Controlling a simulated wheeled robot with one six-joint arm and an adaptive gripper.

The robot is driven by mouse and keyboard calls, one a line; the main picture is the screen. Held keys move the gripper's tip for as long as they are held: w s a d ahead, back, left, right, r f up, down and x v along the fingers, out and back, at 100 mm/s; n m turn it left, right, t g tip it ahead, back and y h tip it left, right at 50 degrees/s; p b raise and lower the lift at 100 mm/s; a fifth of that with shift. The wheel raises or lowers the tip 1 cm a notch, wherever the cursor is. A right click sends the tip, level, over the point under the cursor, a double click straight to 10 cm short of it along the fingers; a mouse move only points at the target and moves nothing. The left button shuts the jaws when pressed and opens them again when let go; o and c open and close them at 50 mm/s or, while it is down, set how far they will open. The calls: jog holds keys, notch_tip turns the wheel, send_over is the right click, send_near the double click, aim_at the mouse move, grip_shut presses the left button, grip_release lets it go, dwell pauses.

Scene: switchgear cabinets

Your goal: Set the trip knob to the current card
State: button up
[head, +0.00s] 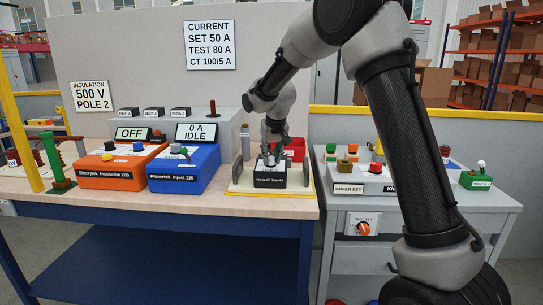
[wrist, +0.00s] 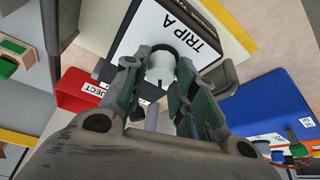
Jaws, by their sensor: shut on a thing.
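The current card (head: 208,45) on the back panel reads SET 50 A, TEST 80 A, CT 100/5 A. The relay box (head: 270,183), dark with a white top, sits in a pale yellow-edged tray on the wooden bench; its top reads TRIP A in the wrist view (wrist: 202,33). The trip knob (wrist: 160,67), a light grey cylinder with a dark ring at its base, stands on that top. My gripper (head: 269,155) points down over the box and is shut on the knob, with a green-padded finger on each side in the wrist view (wrist: 158,85). The knob's pointer and scale cannot be read.
A blue tester (head: 184,176) reading 0 A IDLE and an orange insulation tester (head: 118,172) reading OFF stand left of the box. A red bin (head: 295,149), labelled REJECT in part (wrist: 80,92), is close behind. A grey cabinet (head: 420,205) stands right.

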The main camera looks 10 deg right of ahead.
jog(key=m+h, duration=0.1)
jog(key=m, duration=0.2)
jog(key=m+h, duration=0.1)
jog(key=m, duration=0.2)
jog(key=shift+a+g, duration=0.15)
jog(key=shift+g, duration=0.15)
jog(key=shift+m, duration=0.4)
jog(key=o, duration=1)
jog(key=v, duration=1.2)
jog(key=shift+w+a, duration=0.15)
jog(key=shift+a, duration=0.1)
